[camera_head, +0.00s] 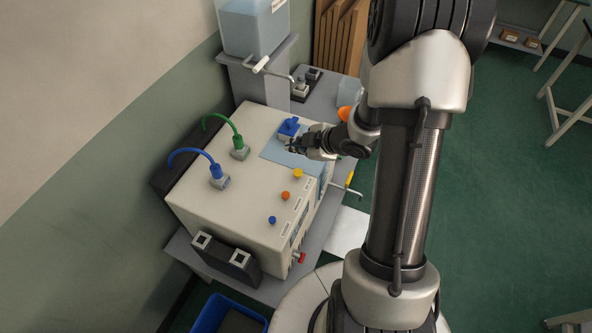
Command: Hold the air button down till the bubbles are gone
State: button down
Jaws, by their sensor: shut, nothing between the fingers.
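A cream machine box (215,205) stands on a grey bench. Its top carries a yellow button (297,173), an orange button (285,196) and a blue button (272,220) in a row near the right edge. Small labels beside them are too small to read, so I cannot tell which is the air button. My gripper (293,144) is shut and empty over the light blue panel (277,156), close to a blue knob-like part (289,126). I cannot tell whether it touches that part. It is apart from the three buttons. No bubbles can be made out.
A clear tank of bluish liquid (255,32) stands behind on a grey stand. A blue hose (190,152) and a green hose (222,119) arch over the box's left side. A red knob (301,258) sticks out at the front. A blue bin (212,315) sits below.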

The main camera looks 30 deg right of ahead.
aim_at(296, 174)
notch_tip(296, 174, down, 9)
jog(key=b, duration=0.8)
jog(key=shift+r, duration=0.1)
dwell(1.1)
jog(key=shift+f+b, duration=0.4)
jog(key=shift+f+b, duration=0.4)
jog(key=shift+f, duration=0.1)
dwell(0.4)
jog(key=shift+r, duration=0.1)
dwell(3.5)
jog(key=shift+r+p, duration=0.8)
jog(key=shift+p, duration=0.1)
